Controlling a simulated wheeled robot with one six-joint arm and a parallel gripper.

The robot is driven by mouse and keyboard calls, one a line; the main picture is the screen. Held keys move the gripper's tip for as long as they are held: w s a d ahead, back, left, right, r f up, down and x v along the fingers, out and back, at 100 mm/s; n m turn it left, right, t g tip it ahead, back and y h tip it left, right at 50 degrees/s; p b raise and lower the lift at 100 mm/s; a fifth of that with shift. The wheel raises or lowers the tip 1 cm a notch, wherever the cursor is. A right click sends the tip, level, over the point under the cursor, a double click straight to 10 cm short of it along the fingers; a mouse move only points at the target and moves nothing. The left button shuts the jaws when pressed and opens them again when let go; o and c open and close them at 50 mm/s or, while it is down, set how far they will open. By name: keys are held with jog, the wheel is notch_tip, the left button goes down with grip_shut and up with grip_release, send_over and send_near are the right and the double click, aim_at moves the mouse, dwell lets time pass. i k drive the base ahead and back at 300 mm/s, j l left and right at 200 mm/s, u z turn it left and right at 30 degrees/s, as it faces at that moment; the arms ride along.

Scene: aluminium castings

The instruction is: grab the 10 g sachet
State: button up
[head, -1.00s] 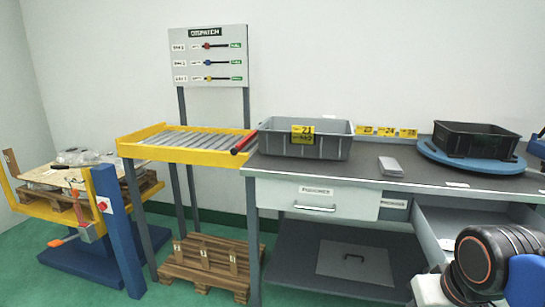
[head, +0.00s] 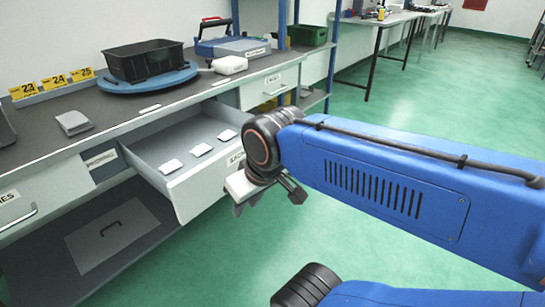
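An open drawer (head: 150,156) sticks out from under the workbench in the head view. Three small flat white sachets lie in it: a left one (head: 171,167), a middle one (head: 201,150) and a right one (head: 227,135). Their weight marks are too small to read, so I cannot tell which is the 10 g one. My gripper (head: 262,196) hangs at the end of my blue arm, just right of the drawer's front and apart from the sachets. Its fingers are partly hidden by the wrist, and their opening is unclear.
On the bench (head: 30,152) stand a black bin (head: 143,62) on a blue turntable (head: 150,85), a grey block (head: 74,123) and a white device (head: 229,65). The drawer's front wall stands between my gripper and the sachets. Green floor (head: 370,235) is clear to the right.

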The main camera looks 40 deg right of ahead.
aim_at(227, 135)
jog(key=z, duration=0.4)
jog(key=i+l+u, duration=0.1)
jog(key=l+u, duration=0.25)
jog(key=l, duration=0.25)
jog(key=l+u, duration=0.35)
jog(key=l, duration=0.3)
